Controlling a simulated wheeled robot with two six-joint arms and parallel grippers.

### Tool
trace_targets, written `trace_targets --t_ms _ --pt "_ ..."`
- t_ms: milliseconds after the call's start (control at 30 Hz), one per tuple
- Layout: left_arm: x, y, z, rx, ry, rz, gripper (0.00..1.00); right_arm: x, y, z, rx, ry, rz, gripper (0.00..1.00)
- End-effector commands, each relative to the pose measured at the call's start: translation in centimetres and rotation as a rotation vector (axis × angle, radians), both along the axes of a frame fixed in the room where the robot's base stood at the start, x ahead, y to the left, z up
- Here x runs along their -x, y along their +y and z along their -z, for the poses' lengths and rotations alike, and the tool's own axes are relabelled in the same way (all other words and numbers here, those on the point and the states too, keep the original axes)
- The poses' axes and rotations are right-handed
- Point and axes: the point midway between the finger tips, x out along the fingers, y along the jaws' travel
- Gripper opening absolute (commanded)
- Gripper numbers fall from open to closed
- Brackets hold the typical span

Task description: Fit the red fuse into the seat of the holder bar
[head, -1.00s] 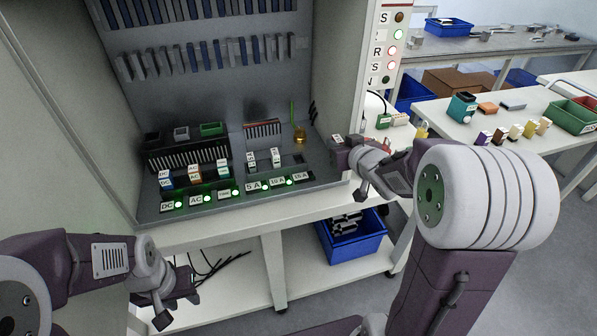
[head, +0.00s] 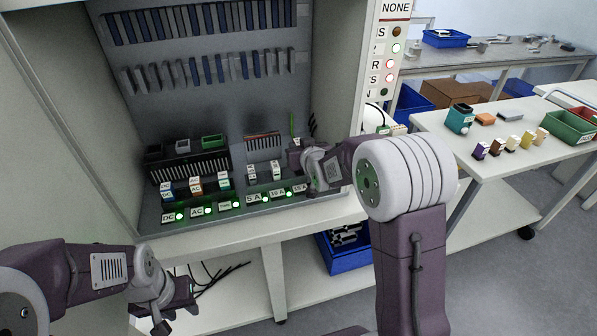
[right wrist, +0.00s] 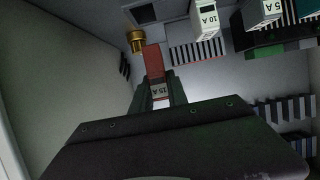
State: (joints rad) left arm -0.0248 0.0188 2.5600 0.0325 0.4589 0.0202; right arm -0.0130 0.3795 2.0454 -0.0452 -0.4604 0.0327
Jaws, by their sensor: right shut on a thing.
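The red fuse (right wrist: 153,60), with a white "15 A" label, is held between the fingers of my right gripper (right wrist: 158,92) in the right wrist view. In the head view my right gripper (head: 297,158) is over the right end of the holder bar (head: 264,176). White fuses stand in the bar: the 5 A one (head: 251,175) and the 10 A one (head: 277,172). The arm hides the bar's right end in the head view. In the wrist view a dark empty slot (right wrist: 143,13) lies beyond the fuse tip, apart from it. My left gripper (head: 172,308) hangs low at the left, its jaw gap unclear.
The cabinet's side wall (right wrist: 60,60) is near. A comb-like black block (head: 188,165) and more labelled fuses are left of the bar. A side table (head: 480,150) with colored blocks is at the right.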

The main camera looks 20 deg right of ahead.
Motion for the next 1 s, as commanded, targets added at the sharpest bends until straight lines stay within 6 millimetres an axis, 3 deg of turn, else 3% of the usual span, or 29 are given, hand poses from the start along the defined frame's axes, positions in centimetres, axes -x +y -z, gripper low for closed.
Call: trace_targets --t_ms 33,100,300,500,833,867,900,933,1000 --pt "0.0 0.0 0.5 0.0 0.0 0.0 0.36 0.0 0.0 1.5 0.0 0.003 0.0 0.0" --pt "0.0 0.0 0.7 0.0 0.0 0.0 0.36 0.0 0.0 2.4 0.001 0.002 0.0 0.0" --pt "0.0 0.0 0.7 0.0 0.0 0.0 0.36 0.0 0.0 3.0 0.001 -0.001 0.0 0.0" --pt "0.0 0.0 1.6 0.0 0.0 0.0 0.36 0.0 0.0 6.4 0.001 0.003 0.0 0.0" --pt "0.0 0.0 1.9 0.0 0.0 0.0 0.36 0.0 0.0 6.8 0.001 -0.001 0.0 0.0" --pt "0.0 0.0 1.8 0.0 0.0 0.0 0.36 0.0 0.0 6.7 0.001 -0.001 0.0 0.25" --pt "0.0 0.0 1.7 0.0 0.0 0.0 0.36 0.0 0.0 6.6 0.001 -0.001 0.0 0.36" --pt "0.0 0.0 1.7 0.0 0.0 0.0 0.36 0.0 0.0 6.6 0.001 -0.001 0.0 0.41" --pt "0.0 0.0 1.7 0.0 0.0 0.0 0.36 0.0 0.0 6.6 0.001 -0.001 0.0 0.41"
